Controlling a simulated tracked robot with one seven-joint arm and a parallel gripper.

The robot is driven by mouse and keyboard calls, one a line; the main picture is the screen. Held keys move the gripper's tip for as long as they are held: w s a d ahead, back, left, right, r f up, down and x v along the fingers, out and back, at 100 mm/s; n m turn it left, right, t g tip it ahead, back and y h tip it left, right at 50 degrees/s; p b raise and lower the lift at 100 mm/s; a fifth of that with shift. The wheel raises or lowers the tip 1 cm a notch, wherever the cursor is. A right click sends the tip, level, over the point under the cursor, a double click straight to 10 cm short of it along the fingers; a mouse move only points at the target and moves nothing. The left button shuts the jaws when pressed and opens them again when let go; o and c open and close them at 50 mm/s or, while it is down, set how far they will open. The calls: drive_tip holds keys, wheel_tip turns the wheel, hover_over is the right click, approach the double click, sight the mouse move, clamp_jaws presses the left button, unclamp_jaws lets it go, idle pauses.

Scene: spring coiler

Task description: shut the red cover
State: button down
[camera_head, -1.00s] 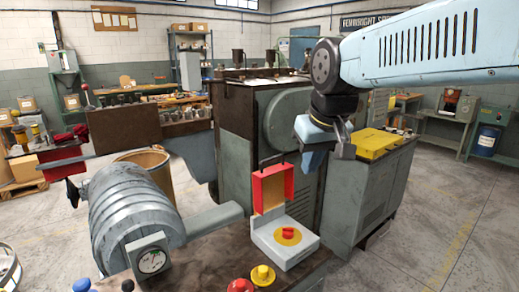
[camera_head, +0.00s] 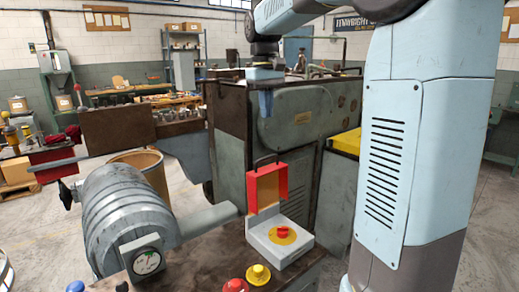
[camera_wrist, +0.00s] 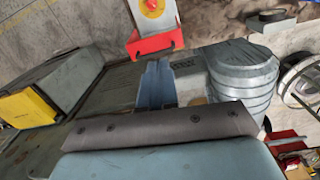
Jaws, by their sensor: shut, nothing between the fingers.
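The red cover (camera_head: 267,187) stands open and upright at the back edge of a pale grey switch box (camera_head: 262,243), its tan inside facing the head camera. A red button on a yellow disc (camera_head: 283,233) lies uncovered on the box top. In the wrist view the cover (camera_wrist: 155,43) shows as a red edge beside the box and yellow disc. My gripper (camera_head: 266,104) is shut and empty, pointing down above the cover and apart from it in the head view. Its fingers (camera_wrist: 157,75) show close together in the wrist view.
A ribbed grey motor (camera_head: 125,215) with a gauge stands left of the box. A yellow knob (camera_head: 258,274) and a red knob (camera_head: 235,285) sit in front. The tall coiler cabinet (camera_head: 228,150) stands behind the cover. A yellow-topped cabinet (camera_head: 346,141) is at the right.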

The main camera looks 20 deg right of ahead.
drive_tip(key=w+a+f+n+g, duration=0.1)
drive_tip(key=w+a+f+g, duration=0.15)
drive_tip(key=w, duration=0.85)
drive_tip(key=s+d+x, duration=0.2)
drive_tip(key=x, duration=1)
drive_tip(key=shift+h, duration=0.4)
drive_tip(key=shift+f, duration=0.1)
